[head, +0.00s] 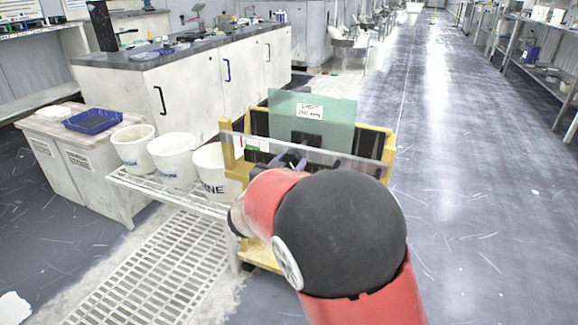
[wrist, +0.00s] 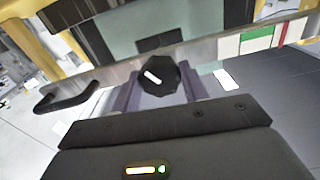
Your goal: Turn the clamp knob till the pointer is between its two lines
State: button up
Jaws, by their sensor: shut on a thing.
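The clamp knob (wrist: 158,80) is a black faceted knob with a white bar across its face, in the middle of the wrist view. The bar tilts from upper left to lower right. My gripper (wrist: 159,84) has its two purple-grey fingers on either side of the knob and is shut on it. A white, green and red panel (wrist: 258,40) lies to the upper right. I cannot make out a pointer or two lines on it. In the head view my arm hides the knob, and only part of my gripper (head: 291,158) shows at the yellow-framed cart (head: 383,142).
A clear rail (wrist: 215,40) crosses close behind the knob, with a black handle (wrist: 68,97) to its left. A green plate (head: 330,113) stands upright on the cart. White buckets (head: 172,158) stand on a rack to the left. The aisle floor (head: 480,180) at right is free.

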jog(key=m+b, duration=0.3)
jog(key=shift+f+m, duration=0.15)
jog(key=shift+m, duration=0.15)
jog(key=shift+a+m+b, duration=0.1)
jog(key=shift+m+b, duration=1.15)
jog(key=shift+m, duration=0.05)
jog(key=shift+r, duration=0.2)
jog(key=o, duration=0.9)
jog(key=shift+o, duration=0.2)
jog(key=v, duration=0.8)
jog(key=shift+w+r, duration=0.15)
